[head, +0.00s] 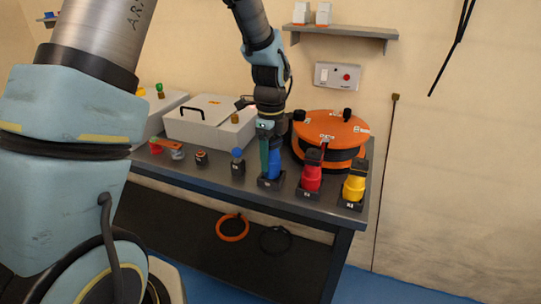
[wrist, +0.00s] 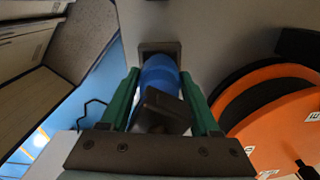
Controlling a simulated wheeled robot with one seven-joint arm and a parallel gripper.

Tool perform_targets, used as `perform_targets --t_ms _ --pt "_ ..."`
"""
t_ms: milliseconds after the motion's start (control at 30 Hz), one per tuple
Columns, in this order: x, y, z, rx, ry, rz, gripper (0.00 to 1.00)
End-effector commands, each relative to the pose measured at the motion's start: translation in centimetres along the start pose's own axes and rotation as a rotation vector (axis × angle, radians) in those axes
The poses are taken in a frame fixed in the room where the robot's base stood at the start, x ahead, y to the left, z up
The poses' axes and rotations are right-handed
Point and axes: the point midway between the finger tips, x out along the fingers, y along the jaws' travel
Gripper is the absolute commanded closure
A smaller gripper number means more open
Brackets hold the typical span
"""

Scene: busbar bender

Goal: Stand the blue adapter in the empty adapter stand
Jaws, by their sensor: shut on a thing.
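The blue adapter (head: 274,164) is upright between the green fingers of my gripper (head: 269,158). Its lower end meets the dark adapter stand (head: 270,183) near the table's front edge. In the wrist view, the blue adapter (wrist: 160,72) lies between both fingers, with its black top part nearest the camera. The square stand (wrist: 160,47) shows just beyond its far end. The adapter's lower end appears to be at or inside the stand's opening; I cannot tell how deep it sits.
A red adapter (head: 311,178) and a yellow adapter (head: 355,186) stand in their own stands to the right. An orange reel (head: 330,128) is close behind. A white box (head: 210,128) and small parts are to the left. A shelf (head: 345,33) hangs above.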

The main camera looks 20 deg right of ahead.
Motion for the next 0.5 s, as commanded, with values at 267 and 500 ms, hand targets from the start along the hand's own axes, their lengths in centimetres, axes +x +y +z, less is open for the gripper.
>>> perform_targets --t_ms 267,500 --pt "0.7 0.0 0.0 -0.001 0.001 0.0 1.0" --pt "1.3 0.0 0.0 -0.001 0.0 0.0 1.0"
